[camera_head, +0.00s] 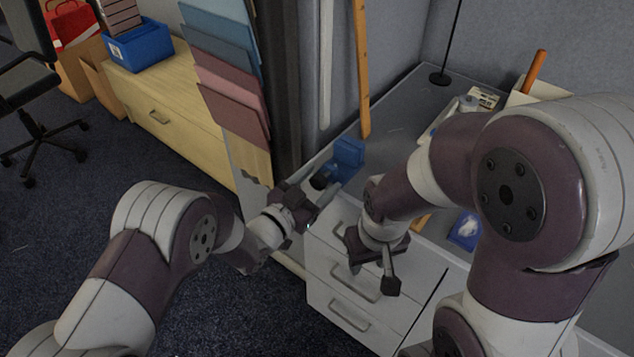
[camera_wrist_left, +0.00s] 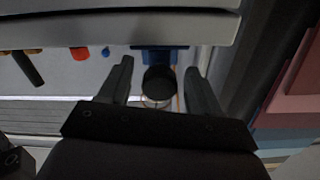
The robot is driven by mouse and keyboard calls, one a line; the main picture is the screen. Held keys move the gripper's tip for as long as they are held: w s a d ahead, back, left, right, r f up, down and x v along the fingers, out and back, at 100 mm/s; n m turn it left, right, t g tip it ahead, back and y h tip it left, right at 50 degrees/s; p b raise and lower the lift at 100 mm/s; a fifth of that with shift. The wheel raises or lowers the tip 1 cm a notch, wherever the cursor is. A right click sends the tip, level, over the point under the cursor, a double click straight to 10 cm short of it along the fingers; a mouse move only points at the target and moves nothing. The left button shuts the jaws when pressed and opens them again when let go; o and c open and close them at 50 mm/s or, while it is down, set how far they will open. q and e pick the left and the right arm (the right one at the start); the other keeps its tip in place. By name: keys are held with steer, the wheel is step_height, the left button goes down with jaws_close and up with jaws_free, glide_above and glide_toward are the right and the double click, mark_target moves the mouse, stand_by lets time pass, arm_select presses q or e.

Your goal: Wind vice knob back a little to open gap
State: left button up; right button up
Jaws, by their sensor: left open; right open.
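The blue vice (camera_head: 346,160) is at the table's near edge in the head view. Its round black knob (camera_head: 319,181) faces my left gripper (camera_head: 316,186). In the left wrist view, the knob (camera_wrist_left: 158,82) sits between the two spread fingers of my left gripper (camera_wrist_left: 159,76), with a gap showing on each side. Part of the blue vice (camera_wrist_left: 160,54) shows behind the knob. The left gripper is open. The gap between the vice jaws cannot be made out. My right gripper (camera_head: 371,276) is open and empty in front of the white drawers, away from the vice.
White drawers (camera_head: 345,285) stand below the table's edge. Pink and blue panels (camera_head: 232,85) stand left of the vice. An upright wooden strip (camera_head: 361,70) rises behind it. A blue tray (camera_head: 466,230) lies at the right, partly hidden by my right arm.

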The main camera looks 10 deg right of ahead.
arm_select(q)
steer(key=shift+c, duration=0.3)
steer(key=c, duration=1)
steer(key=shift+o, duration=0.2)
steer(key=shift+n, duration=0.4)
steer(key=n+p, duration=0.1)
steer(key=n, duration=0.3)
steer(key=shift+s+n, duration=0.1)
steer(key=shift+n, duration=0.3)
steer(key=n+p, duration=0.1)
steer(key=n, duration=0.3)
steer(key=shift+n, duration=0.3)
steer(key=n+p, duration=0.1)
steer(key=n, duration=0.4)
steer(key=shift+p, duration=0.3)
steer(key=shift+s+n+p, duration=0.1)
steer(key=shift+n+p, duration=0.45)
steer(key=shift+n, duration=1.95)
